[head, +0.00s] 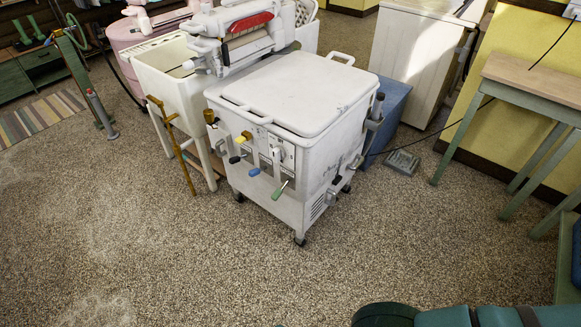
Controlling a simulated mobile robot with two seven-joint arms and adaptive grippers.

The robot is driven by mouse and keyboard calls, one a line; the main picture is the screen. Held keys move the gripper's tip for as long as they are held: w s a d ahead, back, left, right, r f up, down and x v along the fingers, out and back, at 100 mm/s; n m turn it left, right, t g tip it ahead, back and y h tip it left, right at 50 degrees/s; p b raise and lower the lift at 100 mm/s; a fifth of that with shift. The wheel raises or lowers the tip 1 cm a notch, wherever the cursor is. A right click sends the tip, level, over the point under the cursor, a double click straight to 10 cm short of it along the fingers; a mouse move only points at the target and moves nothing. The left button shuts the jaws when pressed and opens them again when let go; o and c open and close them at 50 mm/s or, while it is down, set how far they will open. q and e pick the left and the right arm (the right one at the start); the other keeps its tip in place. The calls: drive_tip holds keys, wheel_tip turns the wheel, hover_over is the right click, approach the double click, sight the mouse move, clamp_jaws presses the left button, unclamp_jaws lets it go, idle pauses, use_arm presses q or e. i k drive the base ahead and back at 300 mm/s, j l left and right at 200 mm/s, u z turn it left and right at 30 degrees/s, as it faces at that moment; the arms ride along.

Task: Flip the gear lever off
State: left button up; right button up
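A white wringer washer (292,95) stands in the middle of the head view with its lid closed. Its front panel carries several levers: one with a black tip (236,159), one with a blue tip (254,172) and one with a green tip (281,189) that points down. A yellow knob (243,138) sits above them. A grey lever with a dark top (377,105) stands upright on the washer's right side. I cannot tell which of these is the gear lever. Neither gripper is in view; only part of my teal arm shows at the bottom right.
A white tub (172,75) with a brown pipe (172,140) stands left of the washer, below a wringer with a red bar (250,22). A blue box (390,105) is behind it. A wooden-topped table (535,78) stands right. The floor in front is clear.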

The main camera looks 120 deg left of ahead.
sight(256, 172)
drive_tip(key=u, duration=4.2)
drive_tip(key=i+l+z, duration=0.1)
drive_tip(key=i+z, duration=0.7)
drive_tip(key=i+j, duration=0.05)
drive_tip(key=i, duration=0.05)
